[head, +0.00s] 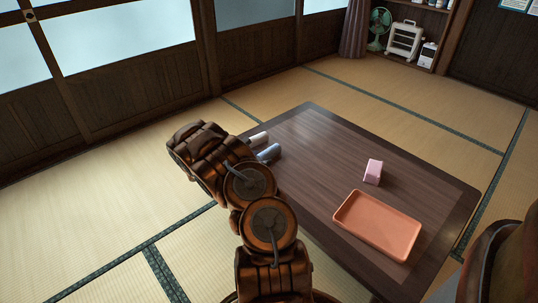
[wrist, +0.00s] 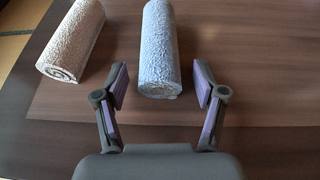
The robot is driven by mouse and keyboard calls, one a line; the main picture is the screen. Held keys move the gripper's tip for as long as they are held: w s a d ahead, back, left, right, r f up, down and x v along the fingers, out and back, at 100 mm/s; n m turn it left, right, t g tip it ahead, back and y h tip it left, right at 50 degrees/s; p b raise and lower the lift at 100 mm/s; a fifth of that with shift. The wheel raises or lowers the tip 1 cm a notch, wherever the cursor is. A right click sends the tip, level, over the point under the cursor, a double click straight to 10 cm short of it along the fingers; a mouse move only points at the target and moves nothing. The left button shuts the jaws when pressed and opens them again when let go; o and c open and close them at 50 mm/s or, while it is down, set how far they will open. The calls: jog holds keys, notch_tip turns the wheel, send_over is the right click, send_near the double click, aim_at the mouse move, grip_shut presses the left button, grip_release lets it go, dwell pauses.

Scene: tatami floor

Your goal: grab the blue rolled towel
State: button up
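A blue rolled towel (wrist: 159,50) lies on the low dark table in the wrist view, its near end toward me. It also shows in the head view (head: 269,153), partly hidden by my arm. My gripper (wrist: 160,90) is open, with its two purple-padded fingers apart. The near end of the blue towel is between or just beyond the fingertips; I cannot tell the exact depth. No contact with either finger shows. In the head view the fingers are hidden behind my arm.
A cream rolled towel (wrist: 72,42) lies to the left of the blue one, with a gap between. Tatami floor surrounds the table.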

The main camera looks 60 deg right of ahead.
jog(key=c, duration=1)
jog(key=shift+r, duration=0.1)
